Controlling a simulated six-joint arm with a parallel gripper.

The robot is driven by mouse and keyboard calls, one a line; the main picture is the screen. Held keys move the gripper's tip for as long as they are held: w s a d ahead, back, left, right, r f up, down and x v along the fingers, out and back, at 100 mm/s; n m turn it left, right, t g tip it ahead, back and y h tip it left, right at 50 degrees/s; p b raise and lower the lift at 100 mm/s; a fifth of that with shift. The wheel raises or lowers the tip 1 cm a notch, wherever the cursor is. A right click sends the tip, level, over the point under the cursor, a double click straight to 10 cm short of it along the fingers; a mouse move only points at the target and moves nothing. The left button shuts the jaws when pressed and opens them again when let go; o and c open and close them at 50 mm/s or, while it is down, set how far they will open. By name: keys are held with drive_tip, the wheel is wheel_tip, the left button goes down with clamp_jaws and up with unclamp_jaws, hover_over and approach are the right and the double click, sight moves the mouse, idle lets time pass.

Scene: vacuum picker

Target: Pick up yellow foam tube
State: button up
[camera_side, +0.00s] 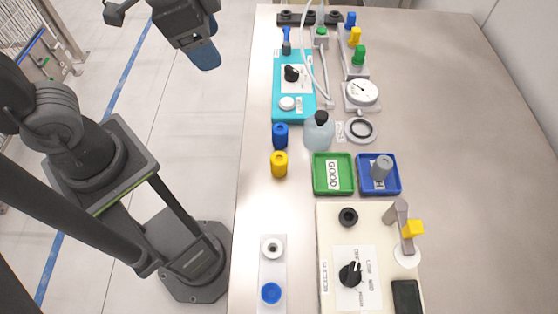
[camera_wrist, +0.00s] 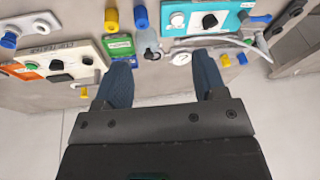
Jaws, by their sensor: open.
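The yellow foam tube (camera_side: 279,164) stands upright near the left edge of the table, just in front of a similar blue tube (camera_side: 280,136). In the wrist view the yellow tube (camera_wrist: 111,20) is near the top edge, left of the blue tube (camera_wrist: 141,18). My gripper (camera_side: 205,56) is off the left side of the table, beyond and left of the yellow tube. In the wrist view my gripper (camera_wrist: 162,80) shows two blue fingers spread apart with nothing between them.
A green tray (camera_side: 317,187) marked GOOD and a blue tray (camera_side: 396,190) holding a grey tube (camera_side: 381,169) lie right of the yellow tube. A bottle (camera_side: 319,132) stands close to the blue tube. The suction panel (camera_side: 330,216) is in front; the table's right side is clear.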

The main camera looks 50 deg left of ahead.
drive_tip(key=w+d+f+m+g, duration=0.2)
drive_tip(key=d+f+m, duration=0.1)
drive_tip(key=d+m, duration=0.3)
drive_tip(key=m+g, duration=0.1)
drive_tip(key=m, duration=0.4)
hover_over(280, 158)
wheel_tip(280, 158, down, 5)
drive_tip(key=shift+y, duration=0.4)
drive_tip(key=f, duration=0.7)
drive_tip(key=shift+s+f, duration=0.25)
drive_tip(key=shift+f, duration=0.15)
drive_tip(key=shift+w+f, duration=0.15)
drive_tip(key=shift+f, duration=1.25)
drive_tip(key=shift+w+f, duration=0.1)
drive_tip(key=shift+f, duration=1.3)
drive_tip(key=c, duration=1)
